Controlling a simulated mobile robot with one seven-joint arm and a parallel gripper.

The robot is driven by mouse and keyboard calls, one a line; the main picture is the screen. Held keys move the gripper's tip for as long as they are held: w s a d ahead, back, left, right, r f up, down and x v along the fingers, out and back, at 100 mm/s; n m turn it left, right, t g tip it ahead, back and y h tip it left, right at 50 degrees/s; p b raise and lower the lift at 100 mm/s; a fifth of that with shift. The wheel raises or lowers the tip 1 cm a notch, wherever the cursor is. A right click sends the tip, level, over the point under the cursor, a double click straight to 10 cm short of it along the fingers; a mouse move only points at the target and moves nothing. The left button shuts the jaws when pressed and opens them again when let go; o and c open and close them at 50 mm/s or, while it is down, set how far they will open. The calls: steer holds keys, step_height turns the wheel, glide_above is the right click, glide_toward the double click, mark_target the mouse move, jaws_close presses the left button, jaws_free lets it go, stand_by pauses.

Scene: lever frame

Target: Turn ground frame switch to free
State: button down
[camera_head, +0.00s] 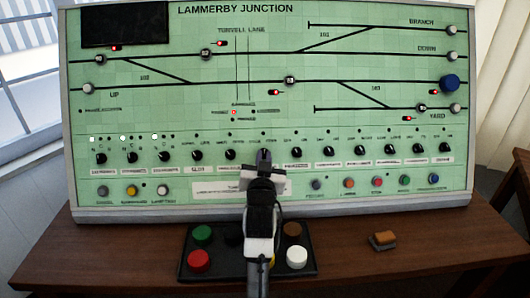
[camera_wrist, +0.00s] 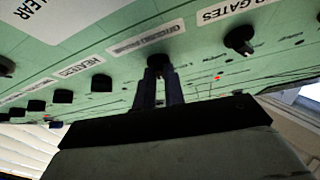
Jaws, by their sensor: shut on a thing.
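A green signalling panel (camera_head: 350,110) stands upright on a desk, with a row of black rotary knobs along its lower part. My gripper (camera_head: 264,158) is at the middle of this row in the head view and hides the knob behind it. In the wrist view my gripper (camera_wrist: 159,78) has its two dark fingers closed on a black knob (camera_wrist: 160,60), taken as the ground frame switch. The white label (camera_wrist: 145,37) next to it is too blurred to read surely. The knob's pointer direction cannot be told.
Neighbouring knobs sit close by on both sides, one (camera_head: 231,155) to the left and one (camera_head: 296,152) to the right. Below is a row of coloured buttons (camera_head: 349,183). A black tray (camera_head: 220,272) with large coloured buttons and an orange-topped block (camera_head: 382,240) are on the desk (camera_head: 440,240).

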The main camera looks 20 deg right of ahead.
steer(key=m+g+h, duration=0.1)
steer(key=m, duration=0.1)
steer(key=m+h, duration=0.1)
steer(key=m, duration=0.1)
steer(key=shift+w+a+g, duration=0.15)
steer(key=shift+a+g, duration=0.05)
steer(key=shift+g, duration=0.2)
steer(key=shift+m+g+h+b, duration=0.5)
steer(key=shift+m+h+b, duration=0.1)
steer(key=shift+m, duration=0.7)
steer(key=shift+r+m, duration=0.1)
steer(key=shift+m, duration=0.2)
steer(key=c, duration=1.5)
jaws_free()
steer(key=b+v, duration=0.2)
steer(key=v, duration=1.1)
steer(key=shift+s+a+b, duration=0.25)
steer(key=shift+s+b, duration=0.05)
steer(key=shift+b, duration=0.1)
